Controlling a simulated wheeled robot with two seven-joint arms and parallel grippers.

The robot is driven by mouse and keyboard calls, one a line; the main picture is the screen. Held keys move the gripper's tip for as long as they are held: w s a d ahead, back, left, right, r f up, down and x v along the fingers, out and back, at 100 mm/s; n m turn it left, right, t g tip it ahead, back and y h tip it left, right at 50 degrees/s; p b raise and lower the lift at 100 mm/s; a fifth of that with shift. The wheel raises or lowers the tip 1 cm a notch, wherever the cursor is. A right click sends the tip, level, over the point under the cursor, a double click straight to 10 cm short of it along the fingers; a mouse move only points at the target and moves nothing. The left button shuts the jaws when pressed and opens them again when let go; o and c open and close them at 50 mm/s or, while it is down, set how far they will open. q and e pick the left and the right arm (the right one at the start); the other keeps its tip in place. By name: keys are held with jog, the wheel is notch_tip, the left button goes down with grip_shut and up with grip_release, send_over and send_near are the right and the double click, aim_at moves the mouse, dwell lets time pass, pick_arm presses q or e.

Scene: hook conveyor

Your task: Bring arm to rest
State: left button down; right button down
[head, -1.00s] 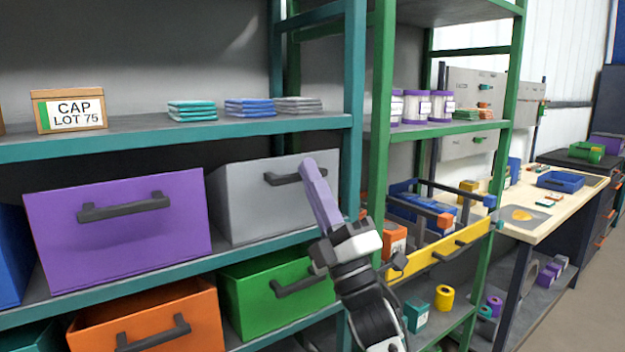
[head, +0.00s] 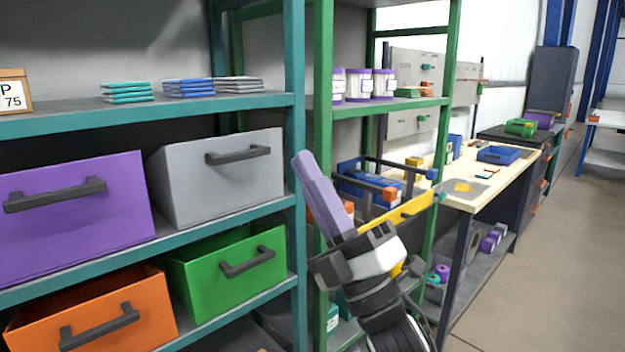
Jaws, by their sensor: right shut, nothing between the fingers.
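My right arm comes up from the bottom of the head view, and its gripper (head: 312,180) points up and to the left. The purple fingers are together with nothing seen between them. The gripper is in front of the green shelf post and the yellow-railed bin, apart from the grey bin as far as I can tell. My left gripper is not in view.
A teal shelf (head: 200,112) on the left holds a purple bin (head: 90,225), a grey bin (head: 220,185), a green bin (head: 225,275) and an orange bin (head: 110,315). A workbench (head: 510,180) stands at right. The floor (head: 570,260) at far right is clear.

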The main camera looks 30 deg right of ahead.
notch_tip(320, 180, down, 36)
jog(key=a+m+g+h, duration=0.2)
jog(key=m+g+h, duration=0.3)
jog(key=m+g, duration=0.65)
jog(key=s+a+f+m+g, duration=0.2)
jog(key=s+f+m+g, duration=0.1)
jog(key=s+f, duration=0.6)
jog(key=s+a+f+m+g, duration=0.2)
jog(key=s+f, duration=0.8)
jog(key=f, duration=0.5)
jog(key=shift+s+m+g, duration=0.3)
jog(key=shift+m+g, duration=0.55)
jog(key=shift+m, duration=0.4)
